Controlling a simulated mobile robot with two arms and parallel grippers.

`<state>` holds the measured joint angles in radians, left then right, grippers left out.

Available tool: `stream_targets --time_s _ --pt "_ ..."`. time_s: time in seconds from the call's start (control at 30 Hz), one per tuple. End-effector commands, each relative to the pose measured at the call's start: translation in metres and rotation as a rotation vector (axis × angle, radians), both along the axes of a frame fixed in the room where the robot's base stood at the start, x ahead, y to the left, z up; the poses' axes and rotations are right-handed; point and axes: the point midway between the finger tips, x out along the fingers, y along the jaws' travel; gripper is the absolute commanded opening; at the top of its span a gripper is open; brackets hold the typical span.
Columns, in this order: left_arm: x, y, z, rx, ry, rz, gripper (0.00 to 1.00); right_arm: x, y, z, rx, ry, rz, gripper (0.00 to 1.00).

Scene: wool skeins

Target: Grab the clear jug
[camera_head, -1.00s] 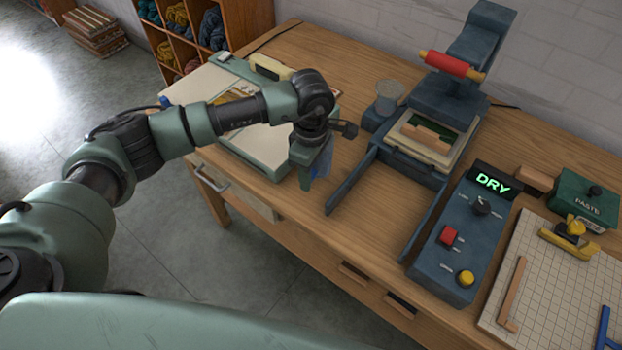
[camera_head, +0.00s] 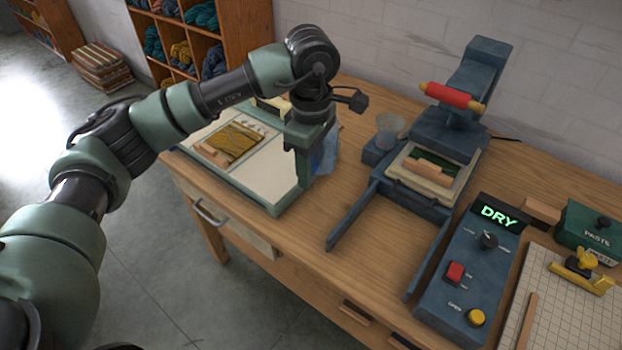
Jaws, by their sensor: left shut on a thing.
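My left gripper (camera_head: 308,163) is shut on a see-through, blue-tinted vessel, the clear jug (camera_head: 328,153), at the right edge of the cream board. The gripper hides much of the jug, so its handle and spout cannot be made out. The jug appears held above the table. A second clear vessel, a cup (camera_head: 389,130), stands on a small dark blue block left of the press. My right gripper is not in view.
The green-edged cream board (camera_head: 262,178) lies left of the gripper, with a mustard knitted piece on it. The dark blue press (camera_head: 440,135) with its long rails and the control box (camera_head: 465,270) reading DRY stand to the right. Bare wood (camera_head: 325,270) lies in front.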

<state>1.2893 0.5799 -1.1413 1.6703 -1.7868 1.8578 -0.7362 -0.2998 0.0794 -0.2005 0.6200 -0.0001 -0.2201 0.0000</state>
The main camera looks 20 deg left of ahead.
Motion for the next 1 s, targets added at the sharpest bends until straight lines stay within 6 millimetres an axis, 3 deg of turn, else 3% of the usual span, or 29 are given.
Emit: stream_targets --time_s 0.4,1.0 --pt "0.000 0.000 0.027 0.000 0.000 0.000 0.00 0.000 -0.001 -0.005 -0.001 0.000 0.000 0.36" --pt "0.000 0.000 0.032 0.000 -0.001 0.000 0.00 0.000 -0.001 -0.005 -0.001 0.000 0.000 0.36"
